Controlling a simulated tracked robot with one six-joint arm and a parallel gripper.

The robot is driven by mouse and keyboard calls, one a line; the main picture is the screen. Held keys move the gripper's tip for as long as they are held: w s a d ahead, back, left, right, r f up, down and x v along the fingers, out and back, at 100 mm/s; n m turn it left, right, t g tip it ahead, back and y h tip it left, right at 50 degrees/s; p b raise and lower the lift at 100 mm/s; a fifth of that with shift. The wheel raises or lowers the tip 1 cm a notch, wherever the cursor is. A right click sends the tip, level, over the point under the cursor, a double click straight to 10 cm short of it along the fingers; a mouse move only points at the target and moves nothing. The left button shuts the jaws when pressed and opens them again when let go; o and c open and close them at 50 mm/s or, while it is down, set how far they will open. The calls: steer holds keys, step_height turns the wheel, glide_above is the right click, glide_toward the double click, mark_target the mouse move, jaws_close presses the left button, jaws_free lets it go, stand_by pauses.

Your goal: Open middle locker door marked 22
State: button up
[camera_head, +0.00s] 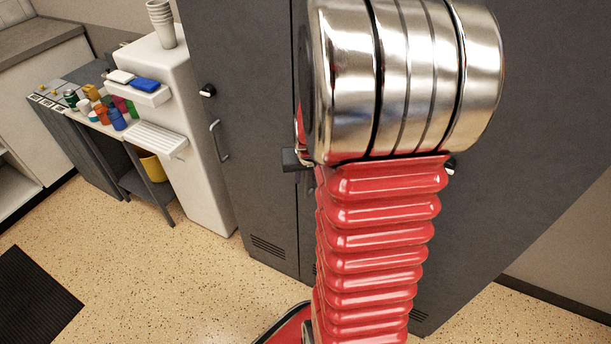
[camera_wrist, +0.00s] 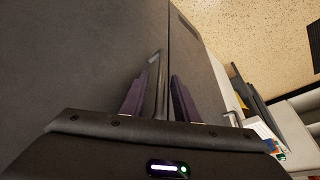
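The dark grey middle locker door (camera_wrist: 90,60) fills the left of the wrist view. In the head view only a narrow strip of it (camera_head: 306,220) shows beside my red arm. Its metal bar handle (camera_wrist: 157,82) stands between the two purple fingers of my gripper (camera_wrist: 161,74). The fingers are apart, with a gap on each side of the bar. In the head view a dark edge of my gripper (camera_head: 296,159) shows beside my arm; the rest is hidden. The door looks shut, with a seam along its edge. No number 22 is readable.
The neighbouring left locker door (camera_head: 250,150) is shut, with its own handle (camera_head: 218,140). A white cabinet (camera_head: 195,120) with cups on top stands left of it. The speckled floor (camera_head: 150,270) at the front left is open.

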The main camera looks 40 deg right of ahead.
jaws_close()
stand_by(0.6)
steer(key=shift+a, duration=0.15)
